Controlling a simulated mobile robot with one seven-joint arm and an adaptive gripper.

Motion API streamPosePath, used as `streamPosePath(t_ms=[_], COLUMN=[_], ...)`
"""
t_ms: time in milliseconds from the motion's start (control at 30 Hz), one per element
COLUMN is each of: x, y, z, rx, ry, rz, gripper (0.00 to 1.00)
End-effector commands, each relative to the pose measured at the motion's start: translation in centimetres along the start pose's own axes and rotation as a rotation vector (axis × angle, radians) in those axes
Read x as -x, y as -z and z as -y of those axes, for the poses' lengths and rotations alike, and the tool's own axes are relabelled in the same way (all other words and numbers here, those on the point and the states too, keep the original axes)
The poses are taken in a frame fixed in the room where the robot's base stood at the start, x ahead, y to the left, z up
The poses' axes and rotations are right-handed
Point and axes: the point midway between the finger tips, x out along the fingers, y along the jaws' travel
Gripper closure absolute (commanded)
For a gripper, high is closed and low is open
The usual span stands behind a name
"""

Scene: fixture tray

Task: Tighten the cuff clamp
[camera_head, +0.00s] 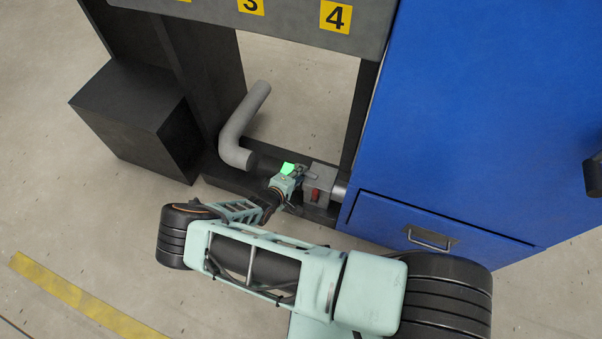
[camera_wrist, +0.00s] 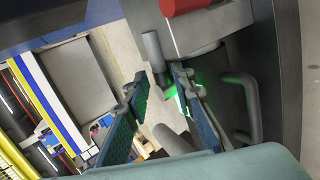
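My gripper (camera_head: 292,180) is at the low dark shelf, at the joint between a black sleeve (camera_head: 263,162) on a grey bent pipe (camera_head: 237,135) and a grey block (camera_head: 318,184). The cuff clamp is mostly hidden by my gripper in the head view, so its shape and state are unclear. A bright green patch (camera_head: 288,169) shows at the gripper. In the wrist view my gripper (camera_wrist: 157,90) has its two fingers apart, with nothing clearly held. A green glow (camera_wrist: 187,100) lies by the right finger. A short grey cylinder (camera_wrist: 153,50) stands just beyond the fingertips.
A red knob (camera_head: 315,195) is on the grey block; a red cylinder (camera_wrist: 185,5) shows at the wrist view's top. A blue cabinet (camera_head: 470,110) with a drawer handle (camera_head: 430,240) stands close right. A black box (camera_head: 135,115) is at left. A numbered grey panel (camera_head: 290,22) overhangs.

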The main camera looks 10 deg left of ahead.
Motion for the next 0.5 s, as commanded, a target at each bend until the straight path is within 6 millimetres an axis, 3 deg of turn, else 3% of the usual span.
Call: streamPosePath(t_ms=[300, 500], x=[6.7, 9.8], y=[0.1, 0.1], z=[0.0, 0.0], rx=[0.000, 0.000], ry=[0.001, -0.001], rz=[-0.003, -0.001], gripper=[0.77, 0.77])
